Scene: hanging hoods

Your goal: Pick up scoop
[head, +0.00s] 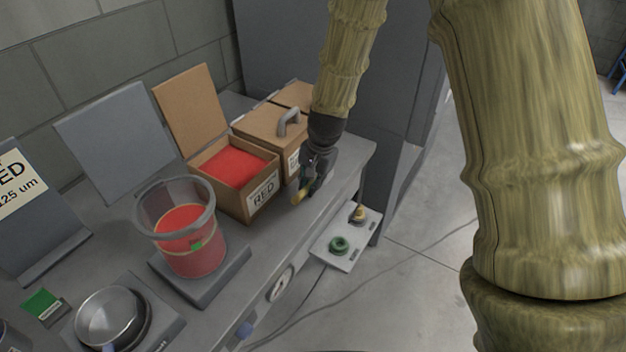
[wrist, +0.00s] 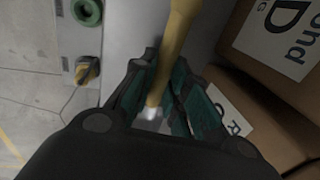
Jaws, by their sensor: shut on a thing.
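My gripper (head: 306,184) is over the counter's front edge, just right of the open red box. In the wrist view, my gripper (wrist: 163,88) has its green-padded fingers closed around a yellow handle with a pale end, which I take to be the scoop (wrist: 177,35). A small yellow part of the scoop (head: 297,196) shows below the fingers in the head view. The rest of the scoop is not clearly visible, and I cannot tell whether it touches the counter.
An open cardboard box (head: 262,196) with red powder stands beside my gripper, with a closed box (head: 268,128) behind. A clear bucket (head: 188,240) of red powder and a metal pan (head: 112,315) are on the left. A control panel (head: 345,240) juts out below the counter edge.

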